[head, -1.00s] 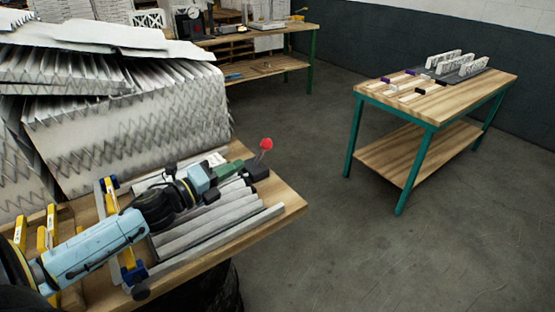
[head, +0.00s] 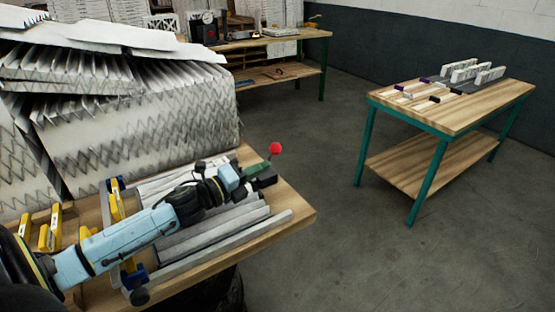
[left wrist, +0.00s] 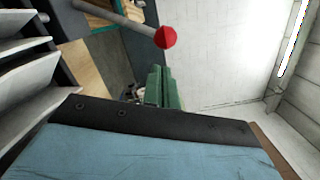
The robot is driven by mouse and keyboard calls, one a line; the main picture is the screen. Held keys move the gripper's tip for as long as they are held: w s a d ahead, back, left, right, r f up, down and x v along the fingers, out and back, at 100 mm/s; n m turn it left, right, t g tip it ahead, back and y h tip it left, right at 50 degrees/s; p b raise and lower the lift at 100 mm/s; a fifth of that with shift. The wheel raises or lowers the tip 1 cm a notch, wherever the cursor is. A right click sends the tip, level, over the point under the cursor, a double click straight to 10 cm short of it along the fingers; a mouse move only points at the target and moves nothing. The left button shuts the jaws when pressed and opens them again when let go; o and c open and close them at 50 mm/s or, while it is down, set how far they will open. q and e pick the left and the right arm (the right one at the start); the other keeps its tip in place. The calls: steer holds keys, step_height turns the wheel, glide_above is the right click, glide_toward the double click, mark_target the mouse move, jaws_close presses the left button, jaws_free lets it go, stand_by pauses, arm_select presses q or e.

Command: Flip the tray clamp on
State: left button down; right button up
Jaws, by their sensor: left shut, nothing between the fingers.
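The tray clamp (head: 265,180) is a small black block at the table's right end. Its lever stands up and ends in a red knob (head: 275,148). In the left wrist view the red knob (left wrist: 165,37) sits on a grey rod that comes in from the upper left. My left gripper (head: 245,170) is shut and empty, right beside the clamp and lower than the knob. Its green fingers (left wrist: 162,88) show pressed together just below the knob in the wrist view. I cannot tell whether they touch the lever. My right gripper is out of view.
Grey bars (head: 215,228) lie on the wooden table (head: 300,215) under my left arm. Yellow clamps (head: 50,232) stand at the left. A large stack of pleated filters (head: 140,115) rises behind. A second table (head: 485,105) with filters stands far right across open floor.

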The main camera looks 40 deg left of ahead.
mark_target(270, 159)
arm_select(q)
steer(key=shift+x, duration=2.9)
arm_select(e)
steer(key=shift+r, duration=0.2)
arm_select(q)
steer(key=shift+a+r+p, duration=0.1)
steer(key=shift+r+p, duration=0.1)
steer(key=shift+p, duration=0.1)
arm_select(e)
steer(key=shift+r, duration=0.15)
